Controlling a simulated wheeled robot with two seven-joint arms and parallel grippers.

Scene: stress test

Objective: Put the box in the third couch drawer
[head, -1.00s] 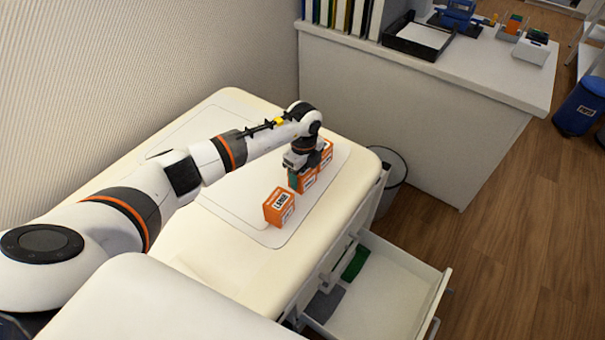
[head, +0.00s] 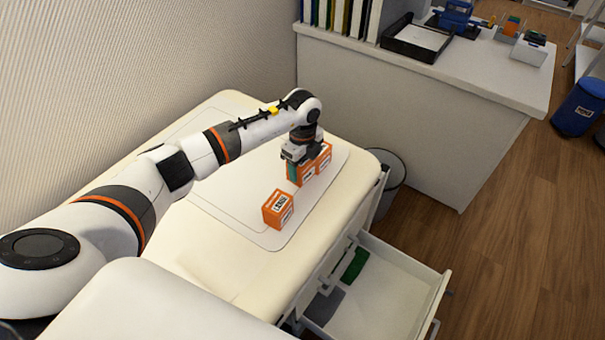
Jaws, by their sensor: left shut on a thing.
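My left gripper (head: 300,158) points down over the couch top and is shut on an orange box (head: 306,174) with a white label. A narrow green strip shows at the box's left side. The gripper hides the box's top, and I cannot tell if the box is clear of the surface. A second orange box (head: 323,156) is just behind it, and a third orange box (head: 278,210) stands apart in front. An open white drawer (head: 385,305) sticks out from the couch's right side; its place in the row is unclear. My right gripper is out of view.
The cream couch (head: 225,265) carries a pale mat (head: 262,236). The open drawer holds a green item (head: 354,265) and a grey item (head: 327,304); its right part is clear. A bin (head: 391,175) stands between couch and white desk (head: 400,120).

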